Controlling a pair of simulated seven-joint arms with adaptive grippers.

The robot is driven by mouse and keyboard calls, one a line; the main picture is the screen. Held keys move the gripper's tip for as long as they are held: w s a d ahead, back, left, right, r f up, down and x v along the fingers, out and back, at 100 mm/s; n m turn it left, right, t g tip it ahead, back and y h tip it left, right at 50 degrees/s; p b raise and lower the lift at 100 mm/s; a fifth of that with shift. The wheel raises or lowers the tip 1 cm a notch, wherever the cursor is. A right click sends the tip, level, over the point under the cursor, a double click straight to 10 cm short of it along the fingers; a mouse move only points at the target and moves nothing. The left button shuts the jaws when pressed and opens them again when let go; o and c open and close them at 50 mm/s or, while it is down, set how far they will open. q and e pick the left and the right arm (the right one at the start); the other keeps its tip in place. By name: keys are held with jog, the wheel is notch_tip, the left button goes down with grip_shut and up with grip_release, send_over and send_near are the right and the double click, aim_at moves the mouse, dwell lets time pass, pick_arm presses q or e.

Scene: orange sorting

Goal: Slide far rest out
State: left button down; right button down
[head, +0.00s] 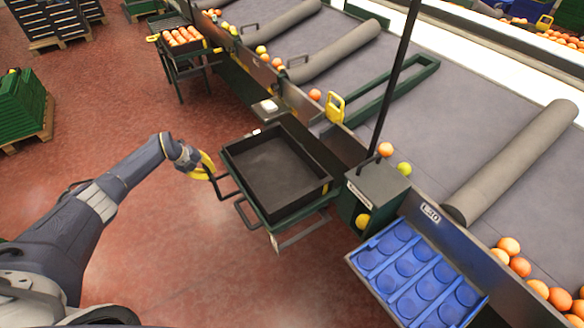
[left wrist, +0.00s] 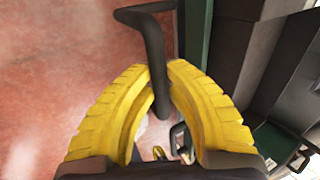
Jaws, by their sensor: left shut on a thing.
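My left gripper (head: 207,168) is shut on a dark bent handle (head: 222,188) at the left side of the green-framed stand under a black tray. The left wrist view shows the dark handle bar (left wrist: 152,45) between the yellow fingers of my left gripper (left wrist: 160,80). This handle is the farther of two; the nearer handle (head: 242,212) sticks out free beside it. The rest behind the handle is mostly hidden under the black tray (head: 318,190), which looks empty. My right gripper is not in view.
A blue tray with round hollows (head: 400,312) stands at the right front, below a green box (head: 380,190). A grey conveyor (head: 460,120) with oranges runs behind. A second stand (head: 195,62) with oranges is farther back. The red floor left of the tray is clear.

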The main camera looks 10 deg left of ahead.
pick_arm(q)
jog(key=shift+s+a, duration=1.2)
jog(key=shift+a, duration=0.05)
jog(key=c, duration=1)
grip_release()
jog(key=shift+d+r, duration=0.1)
jog(key=shift+r, duration=3.4)
